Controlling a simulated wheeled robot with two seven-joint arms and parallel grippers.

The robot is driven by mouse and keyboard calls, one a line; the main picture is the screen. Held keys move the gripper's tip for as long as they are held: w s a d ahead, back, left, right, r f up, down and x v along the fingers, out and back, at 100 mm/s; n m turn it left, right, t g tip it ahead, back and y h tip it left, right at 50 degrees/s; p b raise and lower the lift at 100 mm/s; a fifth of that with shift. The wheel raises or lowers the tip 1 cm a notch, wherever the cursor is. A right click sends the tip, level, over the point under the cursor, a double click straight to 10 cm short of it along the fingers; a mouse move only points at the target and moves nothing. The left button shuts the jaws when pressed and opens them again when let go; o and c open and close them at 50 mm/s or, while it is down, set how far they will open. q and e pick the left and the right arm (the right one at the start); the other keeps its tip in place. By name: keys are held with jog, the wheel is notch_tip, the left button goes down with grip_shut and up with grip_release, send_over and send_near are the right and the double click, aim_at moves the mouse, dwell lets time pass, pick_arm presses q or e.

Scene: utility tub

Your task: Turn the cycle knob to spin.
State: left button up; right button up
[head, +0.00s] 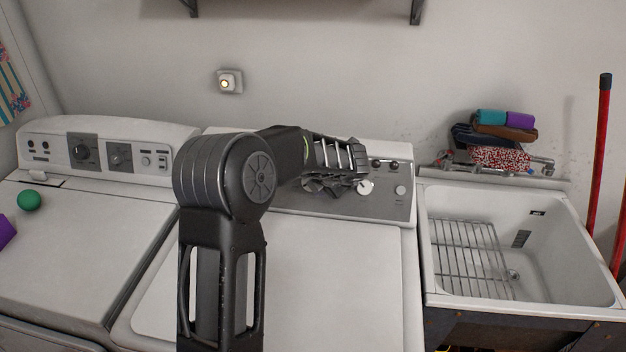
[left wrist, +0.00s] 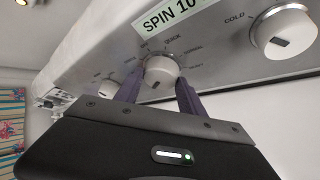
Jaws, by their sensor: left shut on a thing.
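The cycle knob (left wrist: 161,71) is a round white dial on the grey panel of the middle machine (head: 395,207). In the left wrist view, words such as "quick", "normal" and "heavy" surround it, and a "SPIN 10" label (left wrist: 173,14) sits above it. A dark mark shows low on its face. My left gripper (left wrist: 158,94) has its two purple-grey fingers on either side of the knob, shut on it. In the head view my left gripper (head: 338,186) is at the panel and hides this knob.
A utility tub (head: 570,300) with a wire rack stands right. A second machine (head: 70,235) with a green ball (head: 29,200) stands left.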

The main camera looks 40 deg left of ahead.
pick_arm(q)
jog(key=shift+f, duration=0.1)
jog(key=o, duration=1.4)
jog(key=shift+c, duration=0.2)
jog(key=b+v, duration=0.1)
jog(key=v, duration=0.7)
